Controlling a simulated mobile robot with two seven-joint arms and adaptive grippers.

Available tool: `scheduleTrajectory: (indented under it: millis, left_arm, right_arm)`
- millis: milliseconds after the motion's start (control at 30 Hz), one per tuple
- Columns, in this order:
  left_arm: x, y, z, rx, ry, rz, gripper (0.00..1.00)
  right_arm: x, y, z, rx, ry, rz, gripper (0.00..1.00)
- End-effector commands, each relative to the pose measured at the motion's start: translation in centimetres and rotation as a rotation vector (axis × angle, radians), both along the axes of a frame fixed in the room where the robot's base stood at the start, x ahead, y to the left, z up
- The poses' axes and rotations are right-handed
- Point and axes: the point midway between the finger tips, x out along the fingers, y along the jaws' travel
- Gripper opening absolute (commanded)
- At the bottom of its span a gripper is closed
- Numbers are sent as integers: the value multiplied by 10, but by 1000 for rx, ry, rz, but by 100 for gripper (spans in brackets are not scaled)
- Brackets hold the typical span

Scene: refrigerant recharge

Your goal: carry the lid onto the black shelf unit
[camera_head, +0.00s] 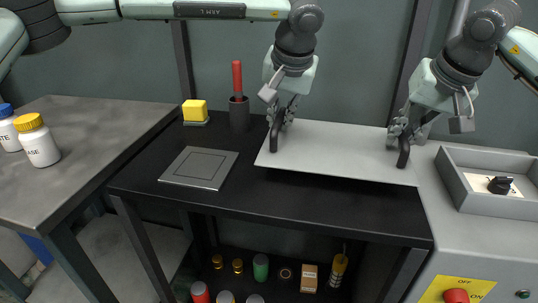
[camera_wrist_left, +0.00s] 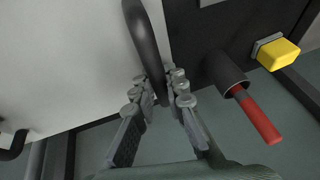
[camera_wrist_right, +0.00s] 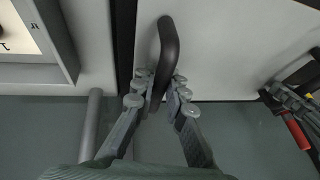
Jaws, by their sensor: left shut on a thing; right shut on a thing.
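The lid (camera_head: 335,150) is a flat light-grey panel with two black handles. It is over the right part of the black shelf unit (camera_head: 290,200), its right end close to the grey machine; I cannot tell whether it touches the top. My left gripper (camera_head: 277,128) is shut on the lid's left handle (camera_wrist_left: 145,40), also seen in the left wrist view. My right gripper (camera_head: 402,140) is shut on the right handle (camera_wrist_right: 169,45), which shows in the right wrist view. The lid's underside is hidden.
A yellow block (camera_head: 195,111), a dark cup with a red-handled tool (camera_head: 238,100) and a grey square plate (camera_head: 199,168) occupy the shelf unit's left top. The grey machine (camera_head: 470,240) with a tray (camera_head: 490,185) stands right. Several cans and small items are on the lower shelf.

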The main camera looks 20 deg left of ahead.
Motion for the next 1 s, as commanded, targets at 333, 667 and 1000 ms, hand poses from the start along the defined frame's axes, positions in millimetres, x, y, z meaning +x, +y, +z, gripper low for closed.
scheduleTrajectory:
  millis: [333,667,1000]
  left_arm:
    - [1,2,-3,3,-2,4,0]
    - [1,2,-23,2,-2,5,0]
    - [1,2,-48,2,-3,5,0]
  right_arm:
    - [1,-2,-3,-2,-1,-6,0]
    - [1,-2,-23,-2,-1,-6,0]
    - [1,-2,-48,-2,-2,-6,0]
